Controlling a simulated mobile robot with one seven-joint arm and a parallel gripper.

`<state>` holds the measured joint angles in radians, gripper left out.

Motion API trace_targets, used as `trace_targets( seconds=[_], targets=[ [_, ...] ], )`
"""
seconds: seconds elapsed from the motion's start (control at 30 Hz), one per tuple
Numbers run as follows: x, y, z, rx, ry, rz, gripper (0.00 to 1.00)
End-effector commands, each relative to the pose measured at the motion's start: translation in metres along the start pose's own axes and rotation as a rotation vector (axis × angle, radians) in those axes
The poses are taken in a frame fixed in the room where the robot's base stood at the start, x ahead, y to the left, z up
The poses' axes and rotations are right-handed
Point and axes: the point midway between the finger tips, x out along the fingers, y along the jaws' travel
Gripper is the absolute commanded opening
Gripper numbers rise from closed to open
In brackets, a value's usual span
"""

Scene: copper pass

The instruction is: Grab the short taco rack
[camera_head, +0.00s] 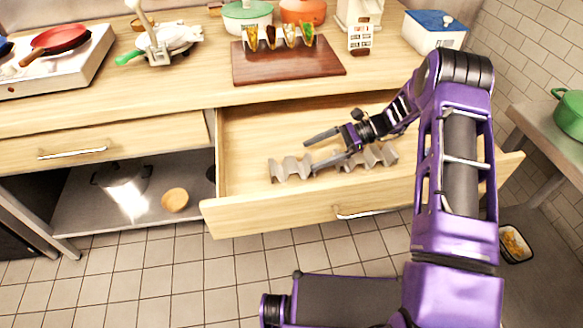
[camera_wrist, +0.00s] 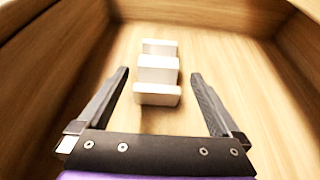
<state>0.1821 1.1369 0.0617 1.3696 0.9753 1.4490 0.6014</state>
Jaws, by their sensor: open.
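A short grey metal taco rack (camera_head: 290,169) with a zigzag shape lies in the open drawer, near its front wall. In the wrist view it is a pale stepped rack (camera_wrist: 158,70) straight ahead, its near end between my fingers. My gripper (camera_head: 311,157) is open, reaching left inside the drawer. Its fingers stand on either side of the rack's line, with a visible gap on both sides in the wrist view (camera_wrist: 160,76). A second zigzag metal piece (camera_head: 378,156) shows to the right, partly hidden by my gripper in the head view.
The drawer (camera_head: 245,130) is pulled out, with walls around my gripper. On the counter above, a brown board (camera_head: 285,68) carries a rack of filled tacos. A white box with a blue lid (camera_head: 435,32) stands right. The drawer floor at left is clear.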

Motion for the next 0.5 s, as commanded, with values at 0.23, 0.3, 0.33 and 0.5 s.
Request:
trace_targets(
  seconds=[0.23, 0.3, 0.33, 0.5],
  targets=[
    [0.014, 0.000, 0.000, -0.001, 0.000, 0.000, 1.00],
    [0.022, 0.001, -0.001, 0.000, 0.000, 0.002, 1.00],
    [0.026, 0.002, -0.001, 0.000, 0.001, 0.003, 1.00],
    [0.052, 0.003, -0.002, 0.000, 0.001, 0.002, 1.00]
  ],
)
